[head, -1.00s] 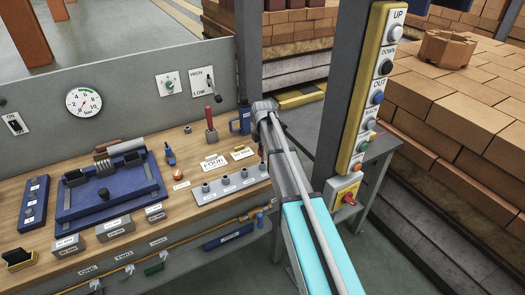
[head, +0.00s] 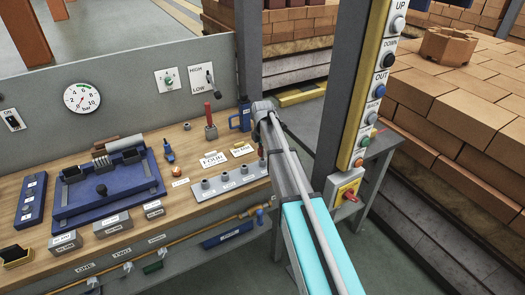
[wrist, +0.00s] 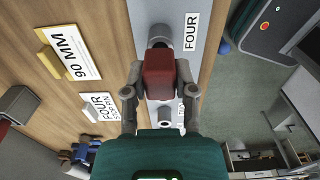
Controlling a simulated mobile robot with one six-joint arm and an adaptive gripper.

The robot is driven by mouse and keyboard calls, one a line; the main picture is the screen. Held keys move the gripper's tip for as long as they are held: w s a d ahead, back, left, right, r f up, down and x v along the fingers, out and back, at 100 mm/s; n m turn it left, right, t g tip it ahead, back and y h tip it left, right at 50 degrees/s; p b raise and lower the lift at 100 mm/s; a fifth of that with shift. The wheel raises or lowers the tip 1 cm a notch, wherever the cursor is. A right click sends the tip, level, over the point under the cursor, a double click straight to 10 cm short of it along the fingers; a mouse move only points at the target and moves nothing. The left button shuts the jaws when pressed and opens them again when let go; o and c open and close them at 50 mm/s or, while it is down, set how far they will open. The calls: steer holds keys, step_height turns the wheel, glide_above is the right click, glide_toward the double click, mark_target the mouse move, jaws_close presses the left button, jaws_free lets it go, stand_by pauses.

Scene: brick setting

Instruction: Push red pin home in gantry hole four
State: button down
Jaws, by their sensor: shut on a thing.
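In the wrist view my gripper (wrist: 160,88) is shut on the red pin (wrist: 160,72), with a grey finger on each side of its block-like red head. The pin is over the pale gantry plate (wrist: 201,8), close to a grey socket (wrist: 160,33) beside a "FOUR" label (wrist: 190,32). The pin's lower end is hidden, so I cannot tell how deep it sits. In the head view the plate (head: 238,184) lies at the bench's front edge with several sockets in a row. A little red shows at its right end, by my arm, which hides the gripper.
Cards reading "90 MM" (wrist: 72,50) and "FOUR STOP PIN" (wrist: 97,108) lie beside the plate. A red-handled tool (head: 208,115) stands behind it. A blue fixture (head: 108,185) fills the left bench. A button post (head: 365,90) rises right of my arm.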

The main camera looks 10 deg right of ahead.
steer(key=shift+f+b, duration=1)
steer(key=shift+f, duration=0.05)
steer(key=shift+c, duration=1.7)
jaws_free()
steer(key=o, duration=0.3)
steer(key=shift+o, duration=0.2)
steer(key=shift+r, duration=0.15)
steer(key=shift+r+p, duration=2.9)
steer(key=shift+p, duration=0.2)
